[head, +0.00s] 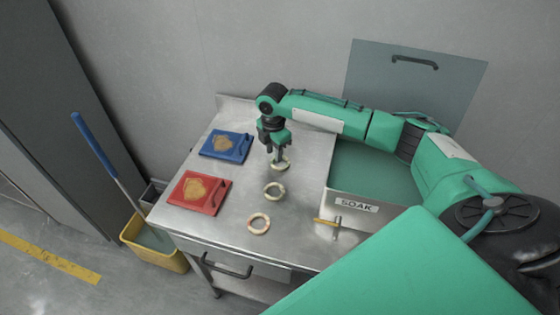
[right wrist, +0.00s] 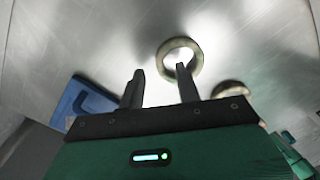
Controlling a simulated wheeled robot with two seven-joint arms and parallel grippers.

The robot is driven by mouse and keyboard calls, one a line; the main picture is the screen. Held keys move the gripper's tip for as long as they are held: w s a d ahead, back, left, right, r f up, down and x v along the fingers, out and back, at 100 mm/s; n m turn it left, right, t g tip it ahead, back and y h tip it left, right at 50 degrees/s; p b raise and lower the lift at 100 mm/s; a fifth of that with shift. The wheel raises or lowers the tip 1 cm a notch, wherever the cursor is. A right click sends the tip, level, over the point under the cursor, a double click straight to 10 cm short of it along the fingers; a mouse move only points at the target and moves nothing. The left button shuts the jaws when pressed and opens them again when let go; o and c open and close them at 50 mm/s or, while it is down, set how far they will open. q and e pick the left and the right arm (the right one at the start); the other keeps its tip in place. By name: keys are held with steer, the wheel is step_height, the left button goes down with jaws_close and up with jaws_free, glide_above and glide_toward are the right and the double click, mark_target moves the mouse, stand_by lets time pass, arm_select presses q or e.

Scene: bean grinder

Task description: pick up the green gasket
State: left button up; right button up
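Three pale ring-shaped gaskets lie in a row on the steel worktop. The far gasket (head: 287,163) has a faint greenish tint, and it also shows in the right wrist view (right wrist: 164,50). The middle gasket (head: 266,194) is cream-green; the near gasket (head: 250,226) looks cream with reddish marks. My right gripper (head: 279,153) points down at the far gasket. In the right wrist view its fingers (right wrist: 160,72) are apart, one overlapping the ring's opening and the other outside the ring. I cannot tell whether they touch it. My left gripper is out of view.
A blue board (head: 213,153) and a red board (head: 187,190), each with a tan emblem, lie left of the gaskets. A basin labelled SOAK (head: 357,206) and a small brass tap (head: 325,222) are at the right. A yellow mop bucket (head: 160,256) stands on the floor.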

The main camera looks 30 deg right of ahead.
steer(key=shift+f, duration=0.8)
jaws_close()
steer(key=shift+r, duration=0.1)
